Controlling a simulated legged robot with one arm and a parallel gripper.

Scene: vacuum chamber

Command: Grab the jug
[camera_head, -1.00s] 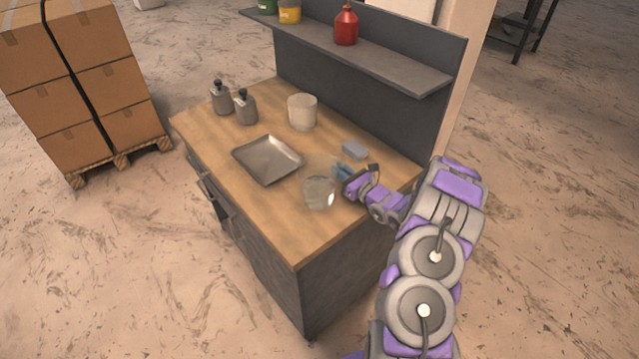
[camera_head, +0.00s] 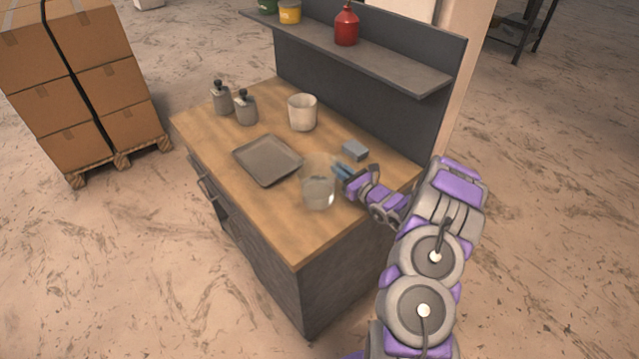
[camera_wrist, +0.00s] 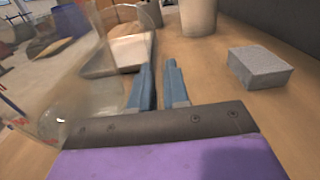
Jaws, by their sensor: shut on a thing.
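The jug (camera_head: 318,188) is a clear, see-through vessel near the front right part of the wooden worktop. It looks upright. In the wrist view its clear wall (camera_wrist: 75,85) fills the left side, with red marks on it. My gripper (camera_head: 341,171) is at the jug's right side. In the wrist view its two blue fingers (camera_wrist: 160,82) are nearly parallel with a narrow gap, shut on the jug. The gripped part is see-through and hard to make out. I cannot tell whether the jug's base touches the worktop.
A grey block (camera_head: 354,150) lies behind my gripper. A metal tray (camera_head: 267,160) lies left of the jug. A pale beaker (camera_head: 302,112) and two grey flasks (camera_head: 246,107) stand farther back. A shelf (camera_head: 400,72) with a red bottle (camera_head: 346,26) runs along the back.

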